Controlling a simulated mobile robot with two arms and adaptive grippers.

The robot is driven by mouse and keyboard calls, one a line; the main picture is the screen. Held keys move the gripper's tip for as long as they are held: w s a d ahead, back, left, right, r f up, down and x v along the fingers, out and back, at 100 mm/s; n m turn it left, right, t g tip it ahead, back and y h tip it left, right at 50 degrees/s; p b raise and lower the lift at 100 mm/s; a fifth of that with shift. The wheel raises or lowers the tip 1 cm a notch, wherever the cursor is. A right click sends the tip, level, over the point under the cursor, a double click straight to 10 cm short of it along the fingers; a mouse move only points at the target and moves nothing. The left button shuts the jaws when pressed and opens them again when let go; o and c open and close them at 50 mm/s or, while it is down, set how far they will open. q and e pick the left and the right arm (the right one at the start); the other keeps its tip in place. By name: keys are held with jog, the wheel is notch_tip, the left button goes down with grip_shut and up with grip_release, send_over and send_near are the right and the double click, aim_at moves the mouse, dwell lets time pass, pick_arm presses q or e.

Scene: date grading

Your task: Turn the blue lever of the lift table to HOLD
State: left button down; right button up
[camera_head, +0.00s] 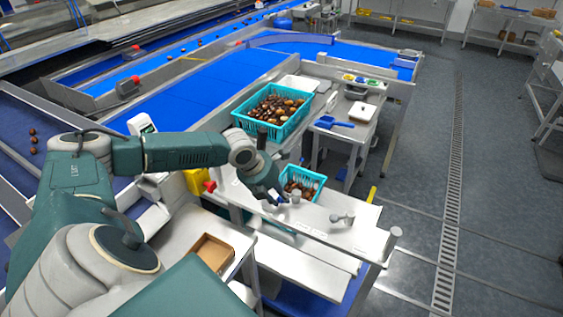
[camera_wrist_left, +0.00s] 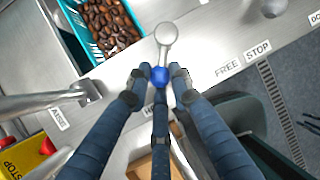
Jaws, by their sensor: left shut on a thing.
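The blue lever shows in the left wrist view as a round silver pivot (camera_wrist_left: 166,33) with a short arm ending in a blue knob (camera_wrist_left: 160,76). In the head view the pivot (camera_head: 296,196) stands on the pale front panel of the lift table (camera_head: 320,222). My left gripper (camera_wrist_left: 160,82) is shut on the blue knob, with fingers at both sides; it also shows in the head view (camera_head: 277,201). The lever arm points down in the wrist view, towards a label mostly covered by my fingers; only its first letters, like "H", show. My right gripper is out of view.
A teal basket of dates (camera_head: 302,182) sits just behind the panel. A brown tray (camera_head: 212,252) lies nearer me. Open floor lies to the right.

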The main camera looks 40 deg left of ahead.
pick_arm(q)
jog(key=shift+w+a+m+h, duration=0.25)
jog(key=shift+a+m+h, duration=0.25)
jog(key=shift+m, duration=0.5)
jog(key=shift+a, duration=0.15)
jog(key=c, duration=1.5)
grip_release()
jog(key=shift+c, duration=0.2)
jog(key=v, duration=1.2)
jog(key=shift+w, duration=0.15)
